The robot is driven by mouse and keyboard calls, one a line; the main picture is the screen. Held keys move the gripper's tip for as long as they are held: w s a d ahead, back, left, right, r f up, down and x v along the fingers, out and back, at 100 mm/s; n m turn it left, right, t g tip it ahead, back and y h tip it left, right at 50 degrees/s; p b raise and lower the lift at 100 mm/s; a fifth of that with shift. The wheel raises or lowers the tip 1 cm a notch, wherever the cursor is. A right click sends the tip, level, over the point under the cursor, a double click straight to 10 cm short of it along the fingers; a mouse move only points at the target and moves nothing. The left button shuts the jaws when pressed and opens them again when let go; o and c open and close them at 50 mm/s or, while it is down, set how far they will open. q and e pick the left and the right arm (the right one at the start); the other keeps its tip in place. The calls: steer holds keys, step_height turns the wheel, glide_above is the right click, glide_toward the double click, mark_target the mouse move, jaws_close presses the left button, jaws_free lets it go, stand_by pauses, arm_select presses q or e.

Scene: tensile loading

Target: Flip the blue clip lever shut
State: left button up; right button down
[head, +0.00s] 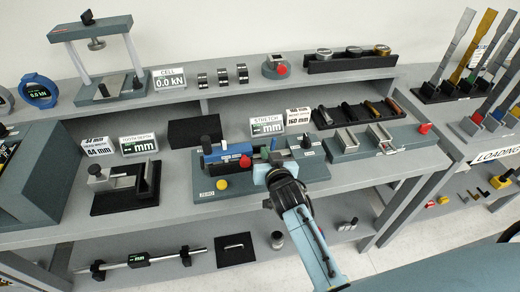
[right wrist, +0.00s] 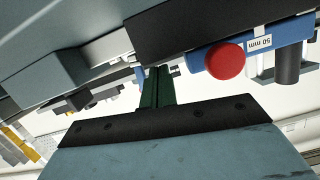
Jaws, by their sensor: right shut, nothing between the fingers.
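The blue clip body (head: 228,152) sits on the grey fixture (head: 310,172) in the middle of the bench, with a black post at its left end. In the right wrist view the blue body (right wrist: 262,45) carries a "50 mm" label and a round red knob (right wrist: 225,61). I cannot clearly tell the lever's angle. My right gripper (head: 264,163) is at the fixture's front, just right of the blue body. Its dark green fingers (right wrist: 158,88) are shut and empty, left of the red knob in the wrist view. It hides part of the fixture. My left gripper is out of view.
A yellow button (head: 222,185) is on the fixture's front left. A black stand with a clamp (head: 125,190) is to the left; a grey tray (head: 375,140) is to the right. The "STRETCH" display (head: 267,126) stands behind. A lower shelf (head: 200,262) lies below.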

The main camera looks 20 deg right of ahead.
steer(key=shift+d, duration=0.15)
steer(key=shift+r, duration=0.15)
steer(key=shift+r+p, duration=0.6)
steer(key=shift+p, duration=0.1)
steer(key=r+p+v, duration=0.2)
steer(key=v, duration=0.8)
steer(key=shift+r+p, duration=0.3)
steer(key=shift+p, duration=0.1)
